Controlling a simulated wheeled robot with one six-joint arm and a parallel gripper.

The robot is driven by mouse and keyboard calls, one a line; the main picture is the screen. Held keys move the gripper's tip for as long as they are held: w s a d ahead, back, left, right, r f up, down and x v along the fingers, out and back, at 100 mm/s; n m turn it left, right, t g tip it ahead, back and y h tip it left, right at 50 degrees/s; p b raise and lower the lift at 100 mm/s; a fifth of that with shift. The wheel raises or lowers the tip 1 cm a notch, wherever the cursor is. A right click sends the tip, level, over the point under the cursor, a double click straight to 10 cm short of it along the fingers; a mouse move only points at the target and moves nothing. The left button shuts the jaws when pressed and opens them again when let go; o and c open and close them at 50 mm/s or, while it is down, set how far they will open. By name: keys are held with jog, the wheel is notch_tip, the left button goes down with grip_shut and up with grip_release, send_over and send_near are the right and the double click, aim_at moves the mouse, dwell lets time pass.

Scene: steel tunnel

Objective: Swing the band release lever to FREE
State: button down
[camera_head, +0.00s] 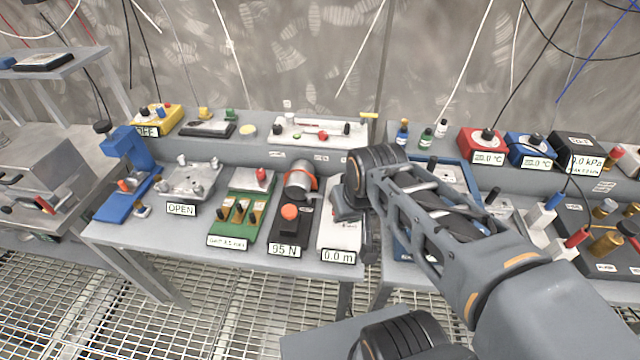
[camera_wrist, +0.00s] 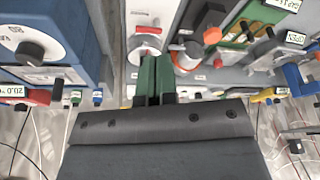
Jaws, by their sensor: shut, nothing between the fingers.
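My gripper (camera_wrist: 156,62) shows in the wrist view as two dark green fingers set close together, shut and empty. It points at the bench beside a white unit with a round red-and-grey part (camera_wrist: 146,44). I cannot make out which part is the release lever, and no FREE label is readable.
A green board (camera_head: 238,226) and a metal plate labelled OPEN (camera_head: 187,184) are farther left. A blue-framed unit (camera_head: 462,172) is behind my arm. A red box (camera_head: 482,144) and a blue box (camera_head: 531,149) stand on the back shelf at right.

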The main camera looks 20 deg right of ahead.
jog(key=w+r+m+g+p, duration=0.1)
jog(key=w+r+g, duration=0.15)
jog(key=w, duration=0.75)
jog(key=w+r+m+g, duration=0.1)
jog(key=w+r, duration=0.2)
jog(key=w, duration=0.7)
jog(key=w+d+f+m+g+y+p, duration=0.1)
jog(key=w+d+f+m+g, duration=0.1)
jog(key=w+f, duration=1)
notch_tip(320, 180, down, 2)
jog(key=shift+w+d+g+y, duration=0.35)
jog(key=shift+d+g, duration=0.2)
jog(key=shift+g, duration=0.5)
